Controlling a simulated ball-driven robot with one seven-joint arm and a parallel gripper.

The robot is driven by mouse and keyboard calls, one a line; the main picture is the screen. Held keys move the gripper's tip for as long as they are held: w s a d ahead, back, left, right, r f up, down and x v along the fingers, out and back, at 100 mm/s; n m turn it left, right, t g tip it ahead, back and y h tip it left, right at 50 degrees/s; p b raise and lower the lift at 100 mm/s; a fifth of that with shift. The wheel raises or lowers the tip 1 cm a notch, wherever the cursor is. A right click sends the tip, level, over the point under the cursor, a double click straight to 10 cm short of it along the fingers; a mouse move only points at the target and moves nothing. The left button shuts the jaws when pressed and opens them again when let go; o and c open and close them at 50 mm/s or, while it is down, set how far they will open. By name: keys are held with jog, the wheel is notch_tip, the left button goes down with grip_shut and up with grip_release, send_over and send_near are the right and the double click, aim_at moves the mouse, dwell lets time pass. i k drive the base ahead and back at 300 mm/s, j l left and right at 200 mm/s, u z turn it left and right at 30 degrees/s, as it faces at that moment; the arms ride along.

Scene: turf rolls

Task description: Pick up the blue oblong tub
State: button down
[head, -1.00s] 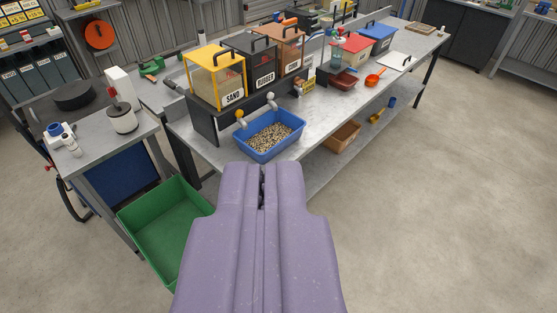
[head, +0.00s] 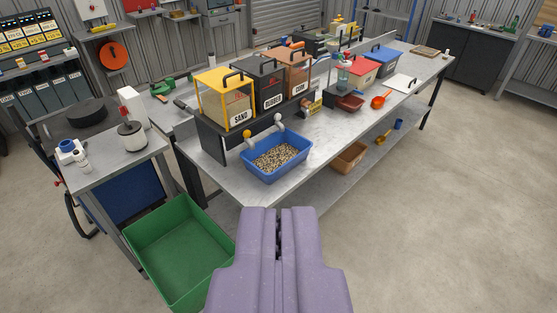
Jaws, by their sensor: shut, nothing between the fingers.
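The blue oblong tub (head: 247,170) stands on the near edge of the grey workbench, below the sand and rubber bins. It holds a bed of mixed pale and dark granules. Two spouts on the dark bin stand reach toward its back rim. My gripper (head: 278,212) is purple and points forward from the bottom of the view. It is shut and empty, apart from the tub and on the near side of it. The tub's front and near end are in plain view.
A green crate (head: 182,211) stands at lower left. A yellow sand bin (head: 226,98), a black rubber bin (head: 269,83) and a cork bin (head: 299,70) stand behind the tub. A side table (head: 97,165) is at left. Floor to the right is clear.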

aim_at(276, 154)
jog(key=i+l+z, duration=0.1)
jog(key=i, duration=1.25)
jog(key=i+l+z, duration=0.15)
jog(key=i, duration=1.2)
